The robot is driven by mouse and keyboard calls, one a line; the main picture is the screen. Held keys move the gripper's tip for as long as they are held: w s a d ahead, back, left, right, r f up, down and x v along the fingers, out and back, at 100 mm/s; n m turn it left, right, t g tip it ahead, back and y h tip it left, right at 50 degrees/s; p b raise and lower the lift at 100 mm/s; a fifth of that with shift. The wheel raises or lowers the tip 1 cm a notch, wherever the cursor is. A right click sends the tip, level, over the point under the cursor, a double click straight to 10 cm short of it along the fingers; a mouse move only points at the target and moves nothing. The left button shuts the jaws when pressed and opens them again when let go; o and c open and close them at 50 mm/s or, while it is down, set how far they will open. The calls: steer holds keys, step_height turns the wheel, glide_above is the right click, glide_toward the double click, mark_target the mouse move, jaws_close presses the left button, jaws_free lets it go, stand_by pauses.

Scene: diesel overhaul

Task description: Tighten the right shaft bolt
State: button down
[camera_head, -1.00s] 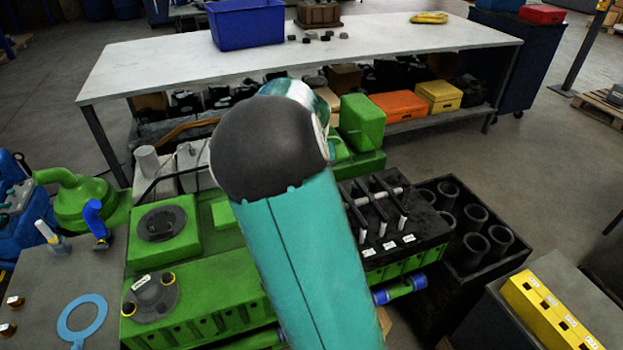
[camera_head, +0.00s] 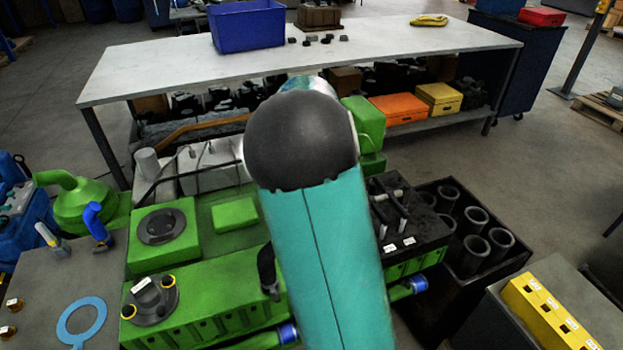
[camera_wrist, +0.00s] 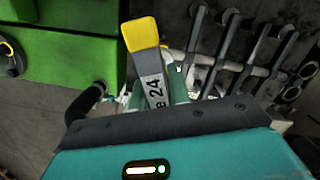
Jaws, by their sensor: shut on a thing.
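My gripper (camera_wrist: 178,95) is shut on a grey tool (camera_wrist: 154,78) with a yellow end and a printed label reading "24". In the head view, the gripper and the tool are hidden behind my arm. The right shaft assembly (camera_head: 394,205), with dark rocker bars on a light shaft, is on the right of the green engine, partly covered by my arm. In the wrist view its bars and shaft (camera_wrist: 237,66) lie right of the tool and look apart from it. I cannot pick out the right shaft bolt clearly.
A dark curved piece (camera_head: 267,270) stands on the green engine block (camera_head: 200,312), close left of my arm. A black crate of cylinders (camera_head: 432,275) is at the right. A long white bench (camera_head: 400,38) is behind. A blue ring (camera_head: 80,320) lies on the left grey table.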

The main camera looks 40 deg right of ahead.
steer(key=n, duration=0.7)
steer(key=shift+y, duration=0.4)
steer(key=n, duration=0.3)
steer(key=n+g, duration=0.1)
steer(key=n, duration=0.2)
steer(key=shift+s+n+y, duration=0.1)
steer(key=shift+n+y, duration=0.2)
steer(key=shift+n, duration=0.1)
steer(key=n+g, duration=0.1)
steer(key=n, duration=0.4)
steer(key=shift+a, duration=0.1)
steer(key=n, duration=0.6)
steer(key=shift+n+g, duration=0.4)
steer(key=shift+s+f, duration=0.1)
